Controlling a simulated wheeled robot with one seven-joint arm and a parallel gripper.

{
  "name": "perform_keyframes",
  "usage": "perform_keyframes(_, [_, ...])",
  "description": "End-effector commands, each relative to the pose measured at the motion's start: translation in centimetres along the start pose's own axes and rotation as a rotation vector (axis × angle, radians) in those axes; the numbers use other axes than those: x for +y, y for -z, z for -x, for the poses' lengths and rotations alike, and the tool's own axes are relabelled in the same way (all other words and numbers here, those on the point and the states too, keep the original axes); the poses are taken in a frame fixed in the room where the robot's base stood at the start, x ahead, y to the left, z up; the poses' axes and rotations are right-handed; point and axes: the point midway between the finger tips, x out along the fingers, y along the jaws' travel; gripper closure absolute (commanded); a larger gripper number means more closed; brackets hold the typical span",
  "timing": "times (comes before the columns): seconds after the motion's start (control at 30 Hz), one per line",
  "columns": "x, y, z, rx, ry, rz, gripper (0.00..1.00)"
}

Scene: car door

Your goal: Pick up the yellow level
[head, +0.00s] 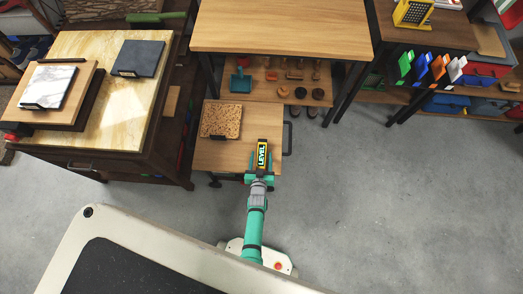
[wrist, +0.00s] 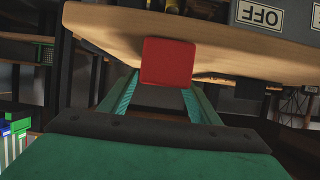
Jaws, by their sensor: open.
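The yellow level (head: 262,155) is a black-and-yellow block marked "LEVEL" at the front right part of a small wooden cart top (head: 213,156) in the head view. My gripper (head: 261,171) is at the near end of the level, with its fingers open and apart. In the wrist view a red block face (wrist: 168,62) shows between and just beyond the two green fingers. I cannot tell whether that red face is the end of the level, or whether the fingers touch it.
A cork-like slab (head: 220,121) lies left of the level on the cart. A dark handle (head: 288,139) sticks out at the cart's right. Grey floor is free at the right.

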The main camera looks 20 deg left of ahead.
Motion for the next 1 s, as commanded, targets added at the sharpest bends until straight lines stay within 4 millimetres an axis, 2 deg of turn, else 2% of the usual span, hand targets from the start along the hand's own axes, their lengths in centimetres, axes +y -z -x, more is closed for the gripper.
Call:
perform_keyframes(0.17, [0.0, 0.0, -1.5, -0.001, 0.0, 0.0, 0.44])
perform_keyframes(0.43, [0.0, 0.0, -1.6, 0.0, 0.0, 0.001, 0.44])
perform_keyframes(0.47, [0.0, 0.0, -1.6, 0.0, 0.0, 0.001, 0.49])
perform_keyframes(0.63, [0.0, 0.0, -1.6, -0.001, 0.0, 0.001, 0.89])
perform_keyframes(0.67, [0.0, 0.0, -1.6, 0.0, 0.0, 0.001, 0.92])
perform_keyframes(1.0, [0.0, 0.1, -1.6, 0.001, 0.0, 0.001, 0.92])
